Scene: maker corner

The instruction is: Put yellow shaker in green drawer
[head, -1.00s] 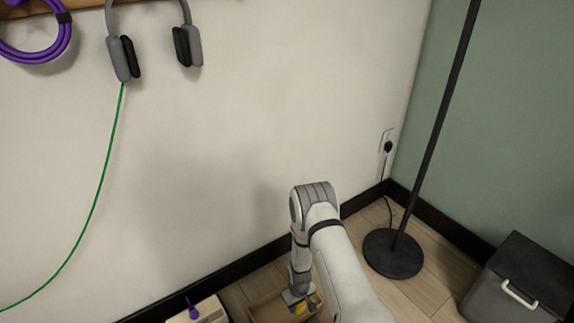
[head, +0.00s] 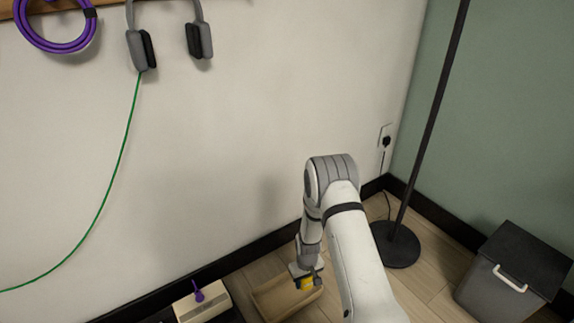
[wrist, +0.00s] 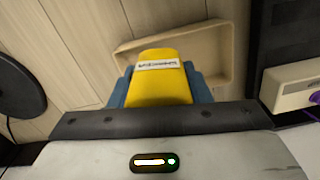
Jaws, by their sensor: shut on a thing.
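The yellow shaker (wrist: 165,82) is between the blue fingers of my gripper (wrist: 160,92) in the wrist view, with a white label facing the camera. My gripper is shut on it. In the head view my gripper (head: 304,276) points down, and part of the yellow shaker (head: 306,284) shows below it. The shaker appears over the shallow tan tray (head: 268,307); I cannot tell how high above it. The tray (wrist: 215,42) also shows behind the shaker in the wrist view. No green drawer can be made out in either view.
A white box (head: 205,303) with a purple object (head: 198,291) stands left of the tray. A black floor lamp (head: 398,245) and a dark grey bin (head: 515,275) stand to the right. The wall is close behind; wooden floor lies around the tray.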

